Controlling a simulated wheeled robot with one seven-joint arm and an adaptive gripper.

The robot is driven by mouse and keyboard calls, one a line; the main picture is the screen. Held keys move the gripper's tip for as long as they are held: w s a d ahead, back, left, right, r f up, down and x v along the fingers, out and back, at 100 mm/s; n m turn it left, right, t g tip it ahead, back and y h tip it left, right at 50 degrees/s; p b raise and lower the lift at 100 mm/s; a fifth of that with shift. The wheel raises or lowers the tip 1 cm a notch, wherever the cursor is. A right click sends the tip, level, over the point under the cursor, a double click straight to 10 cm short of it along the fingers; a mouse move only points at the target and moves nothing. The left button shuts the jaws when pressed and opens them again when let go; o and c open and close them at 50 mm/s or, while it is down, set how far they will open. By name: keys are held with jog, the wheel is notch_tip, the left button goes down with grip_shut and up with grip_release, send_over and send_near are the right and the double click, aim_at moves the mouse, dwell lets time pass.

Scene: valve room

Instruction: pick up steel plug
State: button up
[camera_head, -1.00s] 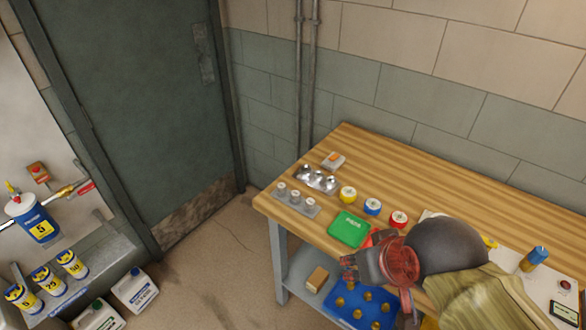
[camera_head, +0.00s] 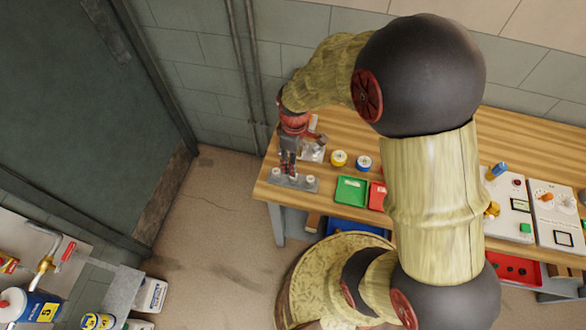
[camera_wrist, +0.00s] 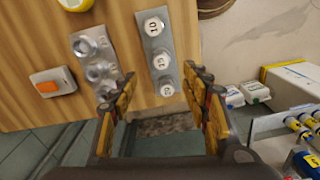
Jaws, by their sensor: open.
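A grey strip holder (camera_wrist: 158,45) carries three round plugs with numbered pale tops. They are a far plug (camera_wrist: 154,27), a middle plug (camera_wrist: 163,60) and a near plug (camera_wrist: 167,89). In the head view the holder (camera_head: 297,185) lies at the table's left front corner, with the middle plug hidden. A second holder (camera_wrist: 97,60) beside it bears shiny steel pieces; I cannot tell which piece the task means.
The wall stands close behind.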

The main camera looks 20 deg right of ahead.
notch_tip(320, 180, down, 8)
jog(key=shift+a+f+b, duration=0.1)
jog(key=shift+f+b, duration=0.05)
jog(key=shift+b, duration=0.35)
jog(key=shift+c, duration=1.3)
grip_shut()
